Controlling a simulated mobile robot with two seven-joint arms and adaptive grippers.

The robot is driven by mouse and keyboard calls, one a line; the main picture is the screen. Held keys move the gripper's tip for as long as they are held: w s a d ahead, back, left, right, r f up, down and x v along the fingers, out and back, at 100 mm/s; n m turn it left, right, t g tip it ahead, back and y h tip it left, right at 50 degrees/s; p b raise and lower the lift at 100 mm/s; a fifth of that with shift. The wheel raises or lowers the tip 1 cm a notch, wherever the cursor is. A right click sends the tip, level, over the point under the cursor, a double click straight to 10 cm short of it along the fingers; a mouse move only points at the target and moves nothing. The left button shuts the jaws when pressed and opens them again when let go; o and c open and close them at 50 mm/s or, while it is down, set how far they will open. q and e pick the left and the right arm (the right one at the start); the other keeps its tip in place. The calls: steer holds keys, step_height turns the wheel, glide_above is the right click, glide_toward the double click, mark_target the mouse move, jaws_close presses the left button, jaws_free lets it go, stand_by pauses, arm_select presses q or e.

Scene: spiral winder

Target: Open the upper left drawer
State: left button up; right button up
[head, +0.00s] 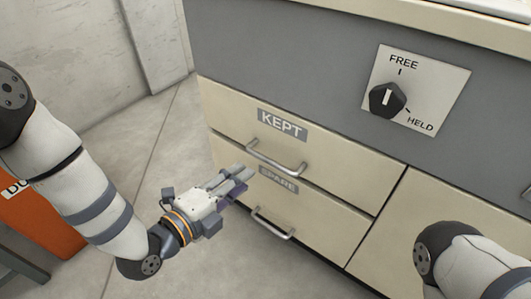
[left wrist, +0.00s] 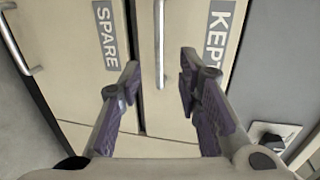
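The upper left drawer carries a KEPT label and has a cream front (head: 230,112) with a metal bar handle (head: 277,160). It looks shut, flush with the cabinet. My left gripper (head: 248,176) is just in front of and below that handle in the head view. In the left wrist view my left gripper (left wrist: 158,78) is open, with its two fingers apart and empty. The KEPT handle (left wrist: 159,45) shows beyond the fingertips, lined up with the gap. I cannot tell the exact distance. My right arm shows at the lower right, but its gripper is out of view.
The SPARE drawer (head: 236,190) lies directly below, with its own handle (head: 273,224). A black knob (head: 386,99) on a FREE/HELD plate (head: 440,85) sits above right, its white mark roughly upright, toward FREE. An orange box (head: 45,222) stands at left. Floor between is clear.

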mark_target(267, 162)
arm_select(q)
steer(key=b+x, duration=0.4)
steer(key=x, duration=0.6)
steer(key=shift+w+d+f, duration=0.15)
steer(key=shift+d, duration=0.2)
jaws_close()
arm_select(e)
steer(key=shift+s+f+g, duration=0.2)
steer(key=shift+s+f, duration=0.25)
steer(key=shift+f, duration=0.4)
steer(key=shift+s+f+g, duration=0.2)
steer(key=shift+s+f, duration=0.2)
steer(key=shift+f, duration=0.45)
